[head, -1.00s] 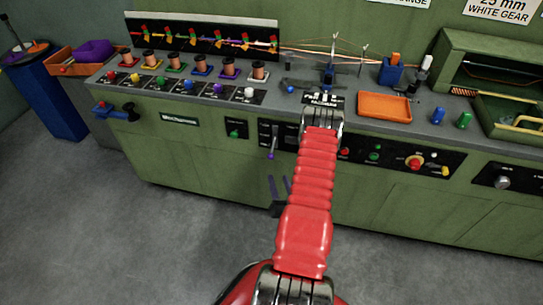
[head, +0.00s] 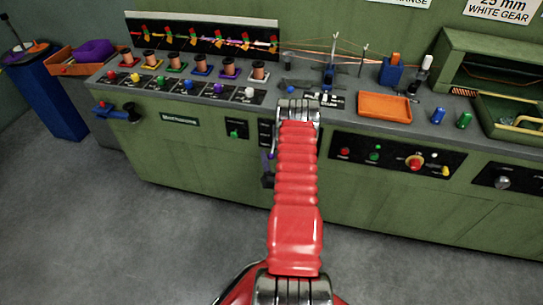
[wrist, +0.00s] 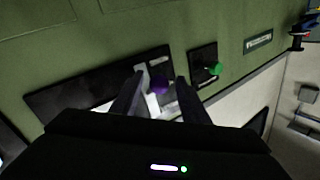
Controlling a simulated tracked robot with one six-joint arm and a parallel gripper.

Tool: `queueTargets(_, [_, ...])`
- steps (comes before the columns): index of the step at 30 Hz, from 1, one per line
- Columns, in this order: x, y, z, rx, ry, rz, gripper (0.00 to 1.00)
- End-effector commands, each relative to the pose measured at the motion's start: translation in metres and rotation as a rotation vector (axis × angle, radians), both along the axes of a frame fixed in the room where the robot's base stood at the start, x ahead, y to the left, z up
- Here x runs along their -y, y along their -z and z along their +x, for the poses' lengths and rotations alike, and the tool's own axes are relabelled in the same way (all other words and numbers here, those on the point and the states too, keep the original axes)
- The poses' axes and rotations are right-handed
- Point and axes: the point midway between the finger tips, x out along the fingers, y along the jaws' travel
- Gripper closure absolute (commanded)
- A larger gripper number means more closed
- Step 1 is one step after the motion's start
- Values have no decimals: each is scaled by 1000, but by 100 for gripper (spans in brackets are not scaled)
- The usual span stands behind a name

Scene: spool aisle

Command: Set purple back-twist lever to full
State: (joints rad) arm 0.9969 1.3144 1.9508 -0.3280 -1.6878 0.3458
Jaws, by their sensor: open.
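The purple lever (head: 270,155) is on a black panel (head: 264,128) on the front of the green machine. In the head view my red arm hides most of that panel and part of the lever. The wrist view, which looks turned over, shows the lever's purple knob (wrist: 159,84) between my two dark fingers. My gripper (wrist: 158,88) is open with a finger on each side of the knob. I cannot tell whether either finger touches it. In the head view only a dark edge of my gripper shows beside the arm, just below the lever.
A small panel with a green knob (head: 234,134) is just left of the lever; this knob also shows in the wrist view (wrist: 215,69). A wider button panel (head: 395,158) is to the right. The bench top above holds spools and an orange tray (head: 385,107). The floor in front is clear.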

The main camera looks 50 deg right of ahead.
Motion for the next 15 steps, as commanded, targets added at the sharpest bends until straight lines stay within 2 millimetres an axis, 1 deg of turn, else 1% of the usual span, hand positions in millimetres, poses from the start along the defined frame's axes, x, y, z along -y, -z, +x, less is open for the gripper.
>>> queueTargets(4, [6, 0, 8, 1, -1, -1, 59])
queueTargets(13, [7, 0, 9, 0, 0, 0, 59])
queueTargets(15, [7, 0, 9, 0, 0, 0, 64])
